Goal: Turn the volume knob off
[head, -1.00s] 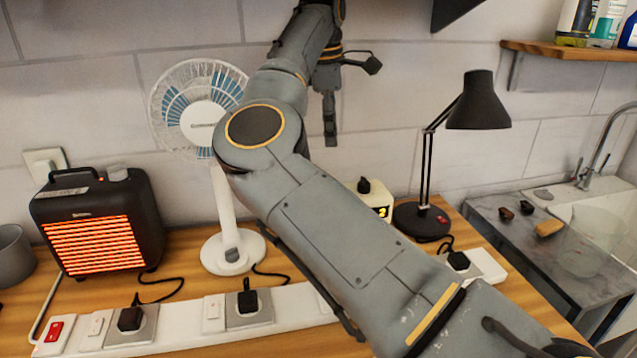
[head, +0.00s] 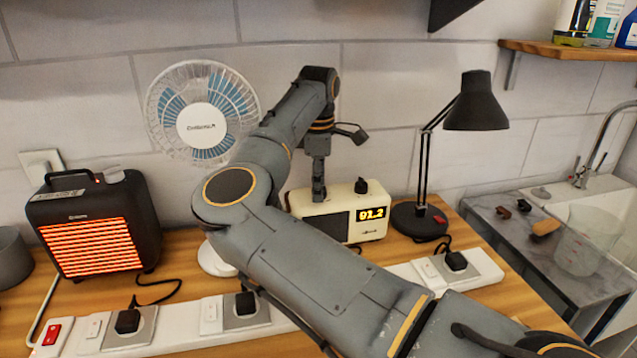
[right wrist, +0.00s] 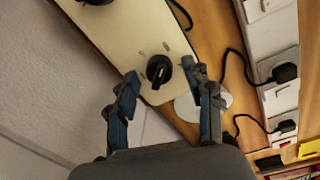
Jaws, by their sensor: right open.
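A cream radio (head: 372,214) with a lit display stands on the wooden bench in the head view. One black knob (head: 361,186) is on its top, toward the right. My right gripper (head: 319,188) points down at the left part of the radio's top. In the right wrist view the radio's pale top (right wrist: 150,30) shows a black knob (right wrist: 159,70) with a pointer. This knob appears between the fingertips of my open right gripper (right wrist: 160,77), with gaps on both sides. A second knob (right wrist: 97,2) is cut off at the top edge. My left gripper is out of view.
A white fan (head: 202,115) stands left of the radio, partly behind my right arm. A glowing heater (head: 95,225) is farther left. A black desk lamp (head: 477,105) stands close on the right. A white socket strip (head: 180,325) with plugs and cables runs along the front.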

